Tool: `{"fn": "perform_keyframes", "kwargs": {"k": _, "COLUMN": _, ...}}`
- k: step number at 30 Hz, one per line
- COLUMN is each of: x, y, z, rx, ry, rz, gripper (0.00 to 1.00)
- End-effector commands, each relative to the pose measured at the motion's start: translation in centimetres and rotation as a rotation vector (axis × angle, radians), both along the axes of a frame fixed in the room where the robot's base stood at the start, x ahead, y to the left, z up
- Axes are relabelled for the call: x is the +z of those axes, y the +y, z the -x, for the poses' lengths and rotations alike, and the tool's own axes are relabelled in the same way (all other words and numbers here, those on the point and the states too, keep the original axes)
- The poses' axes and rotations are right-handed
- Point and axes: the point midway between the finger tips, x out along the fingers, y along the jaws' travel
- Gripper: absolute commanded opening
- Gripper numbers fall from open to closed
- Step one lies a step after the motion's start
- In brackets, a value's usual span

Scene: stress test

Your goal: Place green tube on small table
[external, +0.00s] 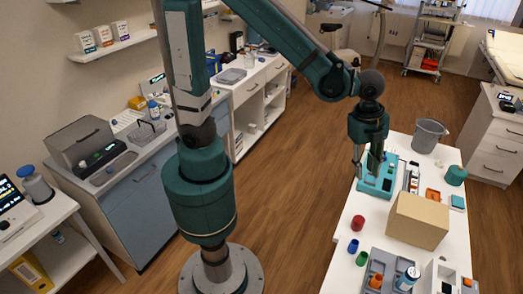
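My gripper (366,172) points down over a teal rack (376,187) on the white table (345,222) at the right. Its fingers look apart, with nothing visible between them. Whether the tips touch the rack is unclear. A small green cylinder (361,258) stands nearer the front of this table, apart from my gripper; it may be the green tube. A larger teal-green cup (455,175) stands at the table's right edge. I cannot tell which surface is the small table; a small white table (52,228) stands at the left front.
A cardboard box (417,220) sits right of the red cap (357,222) and blue cylinder (352,245). A grey tray (388,268) holds an orange item and a bottle. A grey bucket (428,135) stands behind. Open wooden floor (290,160) lies between table and left counter.

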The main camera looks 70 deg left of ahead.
Motion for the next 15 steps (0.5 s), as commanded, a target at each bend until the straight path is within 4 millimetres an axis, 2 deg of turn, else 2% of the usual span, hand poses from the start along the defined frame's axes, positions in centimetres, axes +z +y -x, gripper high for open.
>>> {"fn": "perform_keyframes", "kwargs": {"k": 3, "x": 1.4, "y": 2.9, "z": 0.0, "rx": 0.108, "ry": -0.017, "rz": 0.027, "gripper": 0.25}}
{"fn": "perform_keyframes", "kwargs": {"k": 15, "x": 5.2, "y": 11.6, "z": 0.6, "rx": 0.475, "ry": -0.075, "rz": 0.13, "gripper": 0.25}}
